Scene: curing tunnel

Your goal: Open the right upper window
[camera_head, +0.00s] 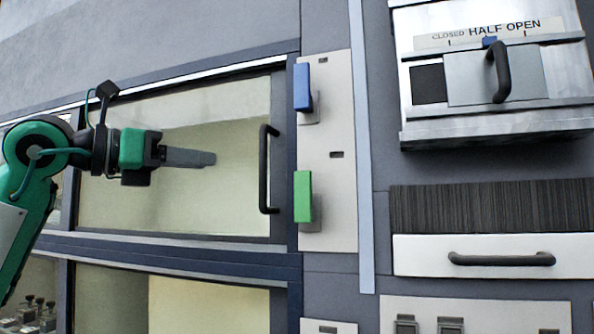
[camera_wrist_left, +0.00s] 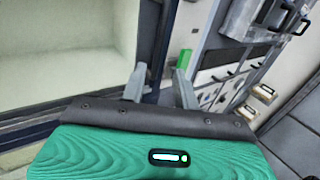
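The upper window (camera_head: 130,202) is a framed pane with a pale, lit interior behind it, and it looks closed. Its black vertical bar handle (camera_head: 264,168) is on the right side of the frame. My left gripper (camera_head: 212,159) is in front of the pane, left of the handle and apart from it. In the left wrist view its two grey fingers (camera_wrist_left: 160,84) are spread with nothing between them. The window's handle cannot be made out in that view. My right gripper is in neither view.
Right of the window, a light panel (camera_head: 330,135) carries a blue block (camera_head: 302,88) and a green block (camera_head: 303,197). Farther right are a metal hatch with a black handle (camera_head: 501,72), marked "CLOSED" and "HALF OPEN", and a white drawer (camera_head: 420,256). A lower window (camera_head: 180,305) sits below.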

